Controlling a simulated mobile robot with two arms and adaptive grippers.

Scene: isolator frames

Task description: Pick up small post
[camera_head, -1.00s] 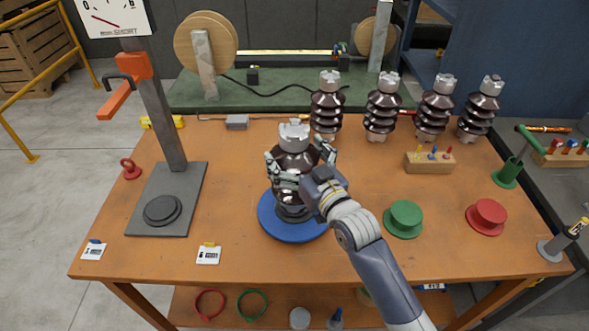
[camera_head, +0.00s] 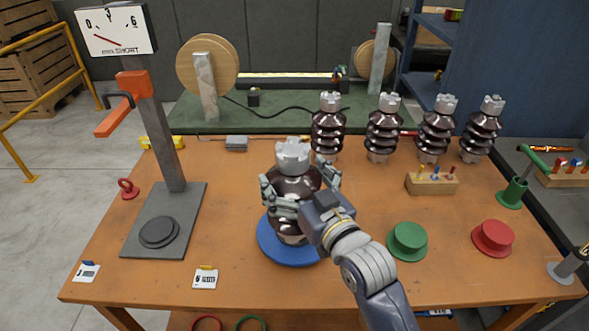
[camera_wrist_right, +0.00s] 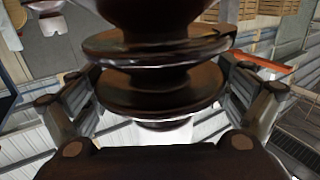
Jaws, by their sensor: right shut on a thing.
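A small brown ribbed post (camera_head: 294,188) with a grey notched cap stands upright over a round blue disc (camera_head: 268,246) at the middle of the table. My right gripper (camera_head: 299,192) is shut around its ribbed body, with a finger on each side. In the right wrist view the dark ribs of the post (camera_wrist_right: 160,92) fill the middle between the fingers, with a pale end below. I cannot tell whether the post's foot touches the disc. My left gripper is not in view.
Several similar posts (camera_head: 384,132) stand along the back right of the table. A gauge stand (camera_head: 160,130) is at the left. A green disc (camera_head: 407,241), a red disc (camera_head: 492,238) and a wooden block with pegs (camera_head: 432,183) lie to the right. The front left tabletop is mostly clear.

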